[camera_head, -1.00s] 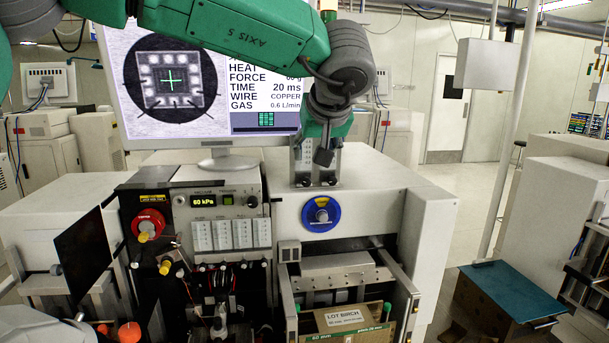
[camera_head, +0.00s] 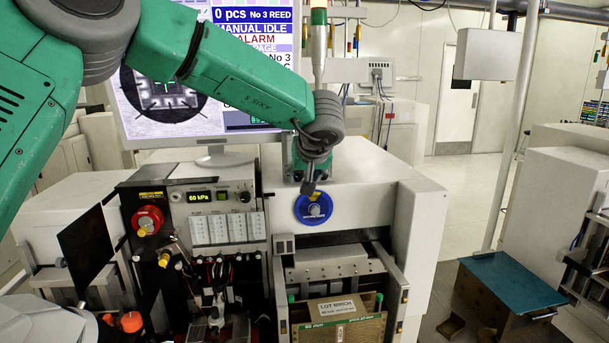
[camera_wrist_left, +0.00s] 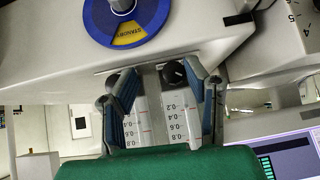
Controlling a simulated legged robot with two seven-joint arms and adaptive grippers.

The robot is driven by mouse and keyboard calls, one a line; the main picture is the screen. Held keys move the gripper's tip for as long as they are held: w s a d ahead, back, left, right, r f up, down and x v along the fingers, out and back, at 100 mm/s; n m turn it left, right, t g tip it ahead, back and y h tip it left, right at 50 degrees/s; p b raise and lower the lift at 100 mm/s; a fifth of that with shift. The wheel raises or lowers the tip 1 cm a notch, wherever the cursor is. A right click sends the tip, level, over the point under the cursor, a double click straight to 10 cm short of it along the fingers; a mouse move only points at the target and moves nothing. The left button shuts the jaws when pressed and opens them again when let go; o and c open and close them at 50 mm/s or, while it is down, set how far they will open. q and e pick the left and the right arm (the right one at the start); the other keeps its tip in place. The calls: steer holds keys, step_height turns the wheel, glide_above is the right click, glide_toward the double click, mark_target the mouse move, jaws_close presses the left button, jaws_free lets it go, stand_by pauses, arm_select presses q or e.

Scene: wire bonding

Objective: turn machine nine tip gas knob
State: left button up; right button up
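In the left wrist view, two clear flow gauges with printed scales (camera_wrist_left: 180,118) stand side by side on the pale machine. Each has a dark round knob at its end: one knob (camera_wrist_left: 175,73) lies between my blue-padded fingertips, nearer the right finger, and the other is mostly hidden behind the left finger. I cannot read which knob is the tip gas one. My left gripper (camera_wrist_left: 163,84) is open, its fingers apart; contact with a knob cannot be told. In the head view my left gripper (camera_head: 308,186) points down just above the blue dial and hides most of the gauges.
The blue dial (camera_head: 314,209) with a yellow standby mark is close by the fingertips. A panel reading 60 kPa (camera_head: 200,197) and a red knob (camera_head: 147,221) are to the left. A monitor (camera_head: 130,115) stands behind. A lot box (camera_head: 340,309) sits below.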

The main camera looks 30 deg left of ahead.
arm_select(q)
steer(key=shift+d+r, duration=0.1)
steer(key=shift+d, duration=0.25)
steer(key=c, duration=0.4)
steer(key=shift+s+a+r, duration=0.15)
steer(key=shift+a, duration=0.1)
jaws_close()
steer(key=shift+s+a, duration=0.25)
steer(key=shift+a, duration=0.85)
steer(key=shift+w+a, duration=0.1)
steer(key=shift+a, duration=0.05)
steer(key=shift+w+d, duration=0.1)
steer(key=shift+d, duration=0.7)
steer(key=shift+a+f, duration=0.25)
steer(key=shift+a, duration=0.25)
arm_select(e)
steer(key=shift+s+a+r, duration=0.2)
steer(key=shift+a, duration=0.4)
arm_select(q)
steer(key=shift+d, duration=0.35)
arm_select(e)
steer(key=shift+d+f, duration=0.1)
steer(key=shift+d, duration=0.15)
arm_select(q)
steer(key=shift+a, duration=0.2)
arm_select(e)
steer(key=shift+a, duration=0.15)
